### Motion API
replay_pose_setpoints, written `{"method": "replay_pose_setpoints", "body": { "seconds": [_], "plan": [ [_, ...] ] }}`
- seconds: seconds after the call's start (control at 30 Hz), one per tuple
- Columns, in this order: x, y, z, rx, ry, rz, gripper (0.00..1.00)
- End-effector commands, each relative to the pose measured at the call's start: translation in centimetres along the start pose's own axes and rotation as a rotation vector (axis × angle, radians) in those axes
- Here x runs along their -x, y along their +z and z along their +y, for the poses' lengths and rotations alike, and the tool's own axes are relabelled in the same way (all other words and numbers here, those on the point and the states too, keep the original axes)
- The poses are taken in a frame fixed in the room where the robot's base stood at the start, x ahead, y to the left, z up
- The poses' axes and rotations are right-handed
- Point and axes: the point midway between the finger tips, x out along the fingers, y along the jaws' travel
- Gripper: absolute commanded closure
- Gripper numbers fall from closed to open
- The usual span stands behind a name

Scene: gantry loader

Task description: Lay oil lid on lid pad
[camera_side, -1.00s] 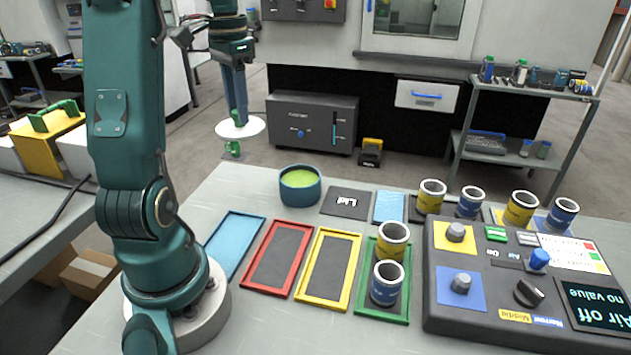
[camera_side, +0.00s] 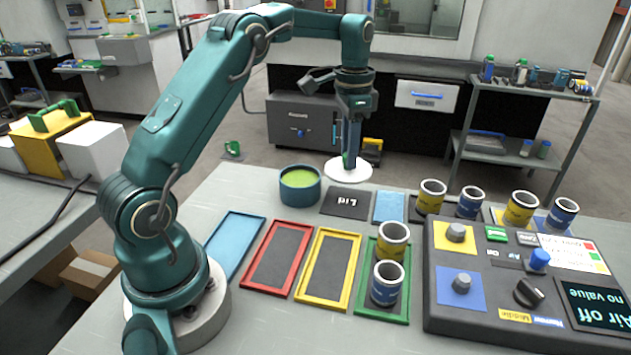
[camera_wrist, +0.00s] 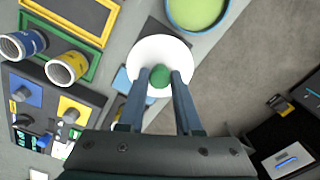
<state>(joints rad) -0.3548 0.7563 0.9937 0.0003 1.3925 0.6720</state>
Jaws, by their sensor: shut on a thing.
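The oil lid is a white disc (camera_side: 348,170) with a green knob (camera_wrist: 158,76). My gripper (camera_side: 349,160) is shut on the knob and holds the lid level in the air. In the side view the lid shows just behind the lid pad (camera_side: 346,201), a dark plate marked "Lid" on the table. In the wrist view the white disc (camera_wrist: 158,53) covers most of the pad, with a dark corner (camera_wrist: 152,30) showing beside it. The oil pot (camera_side: 300,187), a teal tub of green oil, stands open left of the pad.
A light blue pad (camera_side: 389,207) lies right of the lid pad. Several yellow and blue cups stand further right, behind the control box (camera_side: 470,310). Red (camera_side: 249,284), yellow (camera_side: 304,297) and green (camera_side: 399,319) framed trays lie in front; the green one holds two cups.

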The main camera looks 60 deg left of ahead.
Motion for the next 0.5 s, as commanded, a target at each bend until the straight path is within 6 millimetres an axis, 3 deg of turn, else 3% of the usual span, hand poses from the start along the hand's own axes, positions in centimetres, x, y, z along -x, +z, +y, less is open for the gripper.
{"method": "replay_pose_setpoints", "body": {
  "seconds": [0.5],
  "plan": [
    [-3.8, -0.1, 0.3, -0.009, 0.002, -0.002, 1.00]
  ]
}}
